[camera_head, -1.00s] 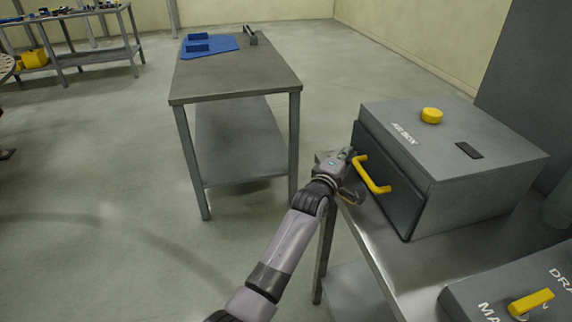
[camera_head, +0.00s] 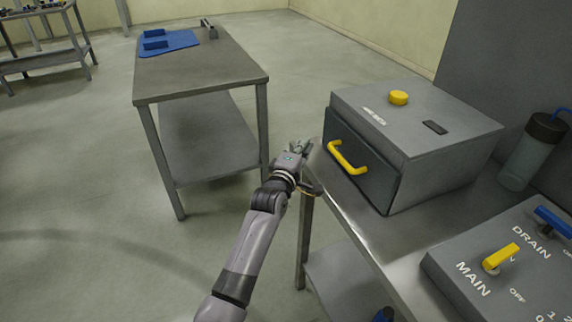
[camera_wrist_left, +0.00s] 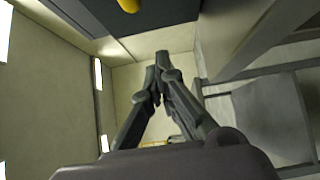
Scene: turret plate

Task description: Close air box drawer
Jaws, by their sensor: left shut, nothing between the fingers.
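The grey air box (camera_head: 455,155) stands on a metal table on the right, with a yellow knob (camera_head: 398,97) on its top. Its dark drawer front (camera_head: 375,185) carries a yellow handle (camera_head: 347,158) and looks flush or nearly flush with the box; I cannot tell if a small gap is left. My left gripper (camera_head: 303,147) is shut and empty, left of the handle and apart from it, at the table's edge. In the left wrist view its fingertips (camera_wrist_left: 161,66) meet, and part of the yellow handle (camera_wrist_left: 128,5) shows at the top. My right gripper is out of view.
A panel (camera_head: 465,262) with yellow and blue valve handles lies at the front right of the metal table (camera_head: 350,215). Another table (camera_head: 200,75) with a blue mat stands at the left. Open floor lies left of my arm.

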